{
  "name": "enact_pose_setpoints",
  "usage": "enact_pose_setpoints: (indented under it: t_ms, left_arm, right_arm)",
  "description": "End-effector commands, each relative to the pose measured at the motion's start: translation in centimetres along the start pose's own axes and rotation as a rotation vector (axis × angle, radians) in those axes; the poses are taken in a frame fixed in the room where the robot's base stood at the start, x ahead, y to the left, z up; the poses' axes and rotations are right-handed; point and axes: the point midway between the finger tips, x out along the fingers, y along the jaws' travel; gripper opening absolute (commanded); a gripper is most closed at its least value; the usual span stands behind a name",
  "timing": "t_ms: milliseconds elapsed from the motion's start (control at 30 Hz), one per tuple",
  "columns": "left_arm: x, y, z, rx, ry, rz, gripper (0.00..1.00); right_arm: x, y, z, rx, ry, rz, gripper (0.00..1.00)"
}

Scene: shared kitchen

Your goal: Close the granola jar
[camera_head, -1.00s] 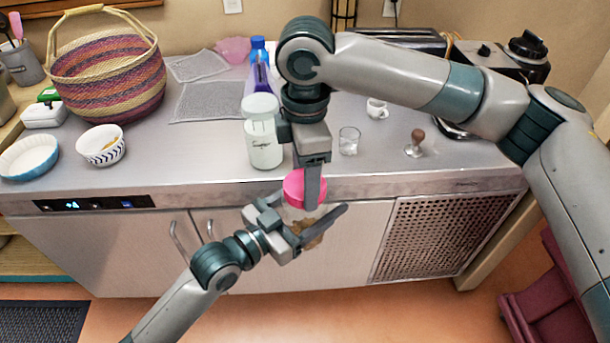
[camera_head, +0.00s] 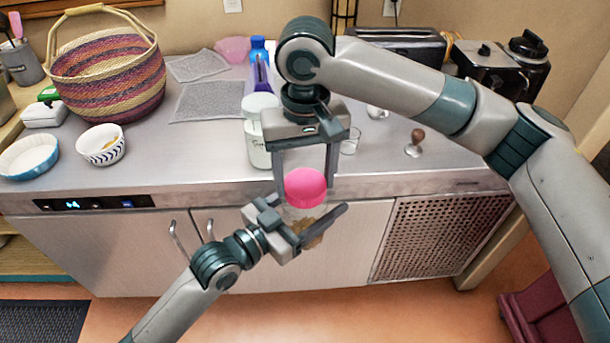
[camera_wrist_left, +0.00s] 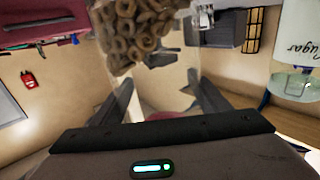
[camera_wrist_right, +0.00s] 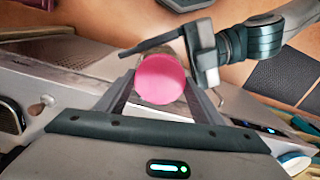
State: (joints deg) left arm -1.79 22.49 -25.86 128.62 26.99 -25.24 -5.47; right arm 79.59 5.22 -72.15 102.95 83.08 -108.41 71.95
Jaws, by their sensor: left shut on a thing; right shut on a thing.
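The granola jar (camera_head: 303,214) is clear, with brown ring-shaped pieces inside, and is held in the air in front of the counter. My left gripper (camera_head: 309,218) is shut on its body. The pieces show through the wall in the left wrist view (camera_wrist_left: 140,32). The round pink lid (camera_head: 306,187) sits at the jar's top; whether it is tight cannot be told. My right gripper (camera_head: 305,185) points down from above and is shut on the lid, one finger on each side. The lid also shows between the fingers in the right wrist view (camera_wrist_right: 160,80).
The metal counter's front edge (camera_head: 170,192) is just behind the jar. A white canister (camera_head: 257,150), a glass (camera_head: 350,141) and a wooden-handled tamper (camera_head: 415,143) stand on it. Bowls (camera_head: 101,146) and a basket (camera_head: 108,75) are at left.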

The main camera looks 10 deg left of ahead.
Motion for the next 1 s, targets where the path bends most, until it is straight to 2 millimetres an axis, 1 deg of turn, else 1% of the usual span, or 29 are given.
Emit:
enact_pose_setpoints:
  t_ms: [100, 233, 367, 400, 467, 500, 833, 1000]
  left_arm:
    - [0.0, 0.1, -0.1, 0.000, 0.001, 0.002, 0.06]
    - [0.0, 0.2, -0.1, 0.000, 0.001, 0.003, 0.06]
    - [0.0, 0.2, -0.1, 0.000, 0.001, 0.003, 0.06]
    - [0.0, 0.2, -0.1, 0.000, 0.001, 0.003, 0.06]
    - [0.0, 0.2, -0.1, 0.000, 0.001, 0.003, 0.06]
    - [0.0, 0.1, -0.1, 0.000, 0.001, 0.002, 0.06]
    - [0.0, 0.1, -0.1, 0.000, 0.001, 0.001, 0.06]
    - [0.0, 0.0, -0.1, 0.000, 0.001, 0.001, 0.06]
  right_arm:
    - [0.0, 0.0, -0.1, 0.183, 0.004, -0.001, 0.34]
    - [0.0, 0.0, -0.1, 0.365, 0.003, -0.001, 0.34]
    - [0.0, 0.1, -0.2, 0.352, 0.004, 0.000, 0.34]
    - [0.0, 0.1, -0.2, 0.352, 0.004, 0.000, 0.66]
    - [0.0, 0.1, -0.1, 0.351, 0.004, 0.000, 0.80]
    - [0.0, 0.1, -0.1, 0.350, 0.003, 0.000, 0.83]
    - [-0.1, 0.0, -0.1, 0.347, 0.002, 0.000, 0.83]
    - [-1.1, 0.0, -0.1, 0.347, 0.004, 0.000, 0.83]
